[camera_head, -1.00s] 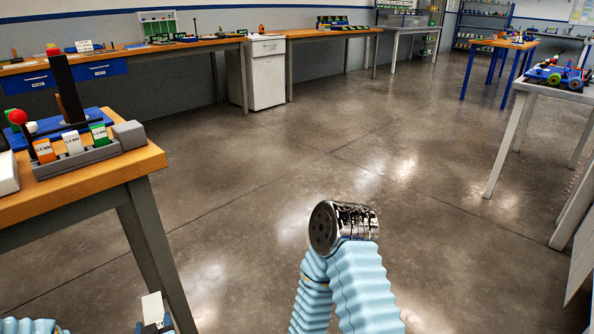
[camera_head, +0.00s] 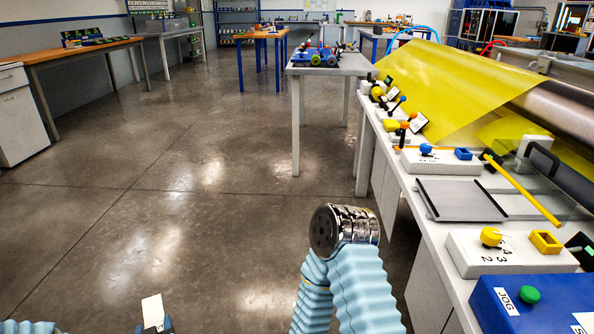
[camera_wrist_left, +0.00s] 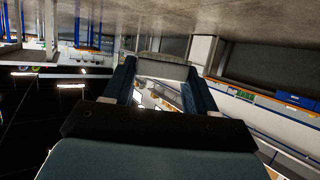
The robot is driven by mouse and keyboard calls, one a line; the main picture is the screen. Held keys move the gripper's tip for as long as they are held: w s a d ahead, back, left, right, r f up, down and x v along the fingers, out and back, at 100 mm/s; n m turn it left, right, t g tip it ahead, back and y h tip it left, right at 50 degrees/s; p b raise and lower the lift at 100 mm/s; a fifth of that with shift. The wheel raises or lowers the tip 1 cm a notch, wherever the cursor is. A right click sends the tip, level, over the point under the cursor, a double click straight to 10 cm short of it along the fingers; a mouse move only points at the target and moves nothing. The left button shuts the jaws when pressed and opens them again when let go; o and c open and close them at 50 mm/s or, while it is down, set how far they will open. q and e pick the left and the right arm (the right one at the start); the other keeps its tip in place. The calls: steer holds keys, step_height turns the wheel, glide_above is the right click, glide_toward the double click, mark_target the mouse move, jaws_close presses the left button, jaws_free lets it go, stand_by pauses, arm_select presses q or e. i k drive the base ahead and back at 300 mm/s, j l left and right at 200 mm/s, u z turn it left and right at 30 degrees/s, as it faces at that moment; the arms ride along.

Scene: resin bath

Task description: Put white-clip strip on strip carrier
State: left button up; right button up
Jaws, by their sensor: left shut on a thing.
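My left gripper (camera_head: 160,326) shows only partly at the bottom left of the head view, with a small white piece (camera_head: 152,309) upright at its tip, which I take as the white-clip strip. In the left wrist view the two fingers (camera_wrist_left: 160,82) are closed on a grey bar (camera_wrist_left: 162,70) spanning their tips. On the right-hand bench a flat grey plate with two dark rails (camera_head: 460,203) may be the strip carrier; I cannot tell for sure. My left gripper is far from it. My right arm shows as a pale-blue sleeve with a chrome joint; its gripper is out of view.
The white bench (camera_head: 400,181) holds a yellow sheet (camera_head: 450,85) over a roller, knob boxes, a yellow rod (camera_head: 525,190) and a blue JOG box (camera_head: 530,303). A small table (camera_head: 330,68) with a toy vehicle stands beyond. The floor (camera_head: 150,215) at the left is clear.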

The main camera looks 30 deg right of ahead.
mark_target(460, 198)
steer(key=i+j+z, duration=0.1)
steer(key=z, duration=0.35)
steer(key=i+j+z, duration=0.2)
steer(key=z, duration=0.25)
steer(key=i+j+z, duration=0.2)
steer(key=z, duration=0.3)
steer(key=i+j+z, duration=0.1)
steer(key=j+z, duration=0.55)
steer(key=z, duration=0.25)
steer(key=k+l+z, duration=0.1)
steer(key=z, duration=0.25)
steer(key=l+z, duration=0.15)
steer(key=z, duration=0.15)
steer(key=k+l+z, duration=0.1)
steer(key=z, duration=0.25)
